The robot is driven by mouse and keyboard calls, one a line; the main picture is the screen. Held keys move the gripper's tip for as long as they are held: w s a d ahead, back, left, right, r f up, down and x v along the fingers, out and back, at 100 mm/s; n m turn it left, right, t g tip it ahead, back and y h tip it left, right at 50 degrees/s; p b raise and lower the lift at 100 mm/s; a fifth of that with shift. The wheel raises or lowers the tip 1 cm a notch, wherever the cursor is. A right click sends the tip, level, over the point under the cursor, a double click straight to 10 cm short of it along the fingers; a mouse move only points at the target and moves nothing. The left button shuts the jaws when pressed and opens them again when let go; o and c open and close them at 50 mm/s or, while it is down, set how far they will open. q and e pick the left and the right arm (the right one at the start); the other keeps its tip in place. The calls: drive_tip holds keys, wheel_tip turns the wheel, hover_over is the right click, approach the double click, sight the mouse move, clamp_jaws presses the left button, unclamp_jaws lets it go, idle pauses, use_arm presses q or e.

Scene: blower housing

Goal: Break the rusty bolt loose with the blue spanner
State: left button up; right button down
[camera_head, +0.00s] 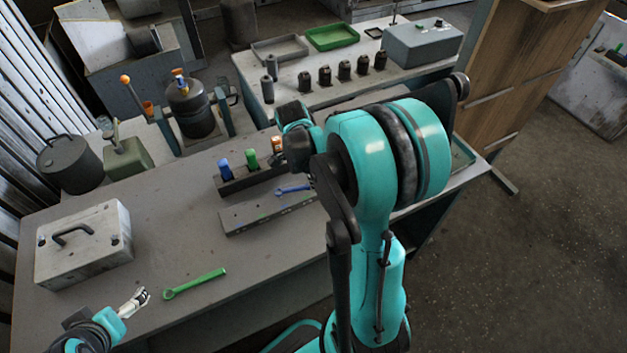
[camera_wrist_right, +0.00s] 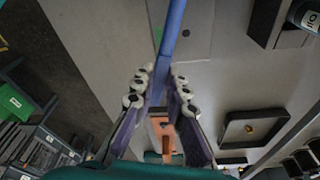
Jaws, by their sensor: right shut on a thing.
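The blue spanner (camera_head: 293,189) shows in the head view over the long grey block on the bench, its right part hidden behind my right arm. In the right wrist view its blue shaft (camera_wrist_right: 172,35) runs upward from between the fingers. My right gripper (camera_wrist_right: 160,85) is shut on it; in the head view my arm hides this gripper. My left gripper (camera_head: 140,297) is at the bench's front left, apart from the green spanner (camera_head: 195,284); its finger opening is unclear. I cannot make out the rusty bolt for certain. A dark blower-like housing (camera_head: 190,110) stands at the back.
A rack (camera_head: 238,181) holds blue, green and orange-topped items. A grey metal case (camera_head: 83,245) stands at the left. A dark tray (camera_wrist_right: 226,130) with a small gold piece shows in the wrist view. The bench's front middle (camera_head: 200,250) is clear.

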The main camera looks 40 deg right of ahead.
drive_tip(key=shift+r+p, duration=2.35)
drive_tip(key=shift+r, duration=0.95)
drive_tip(key=shift+f, duration=0.1)
